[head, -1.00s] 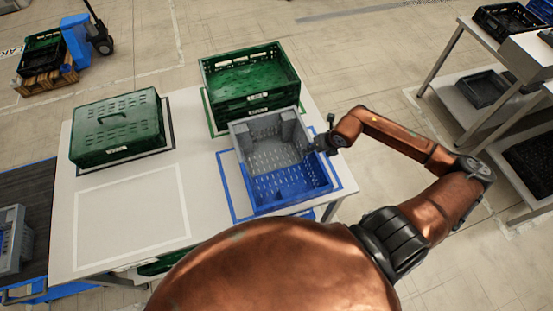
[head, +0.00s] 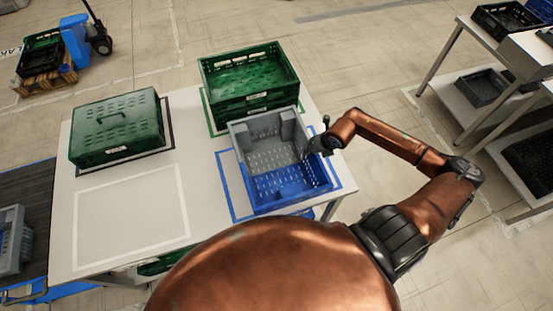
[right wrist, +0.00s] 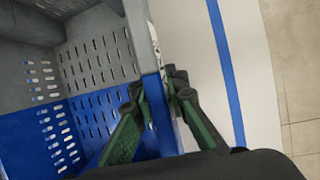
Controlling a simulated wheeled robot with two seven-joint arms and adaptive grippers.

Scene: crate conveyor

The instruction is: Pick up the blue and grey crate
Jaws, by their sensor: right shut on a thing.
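The blue and grey crate (head: 290,187) sits on the white table inside a blue taped outline. Its far part is grey and its near part is blue. My right gripper (head: 321,146) is at the crate's right wall. In the right wrist view, the gripper (right wrist: 157,95) has one finger inside and one outside the crate wall (right wrist: 152,88), shut on the rim where grey meets blue. My left gripper does not show in either view.
Green crates (head: 250,80) stand behind on the white table (head: 85,240). A lidded green crate (head: 117,128) stands at the left, with an empty white outline in front of it. A conveyor (head: 30,190) with a grey crate (head: 12,240) lies at the left. Shelves (head: 500,95) stand at the right.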

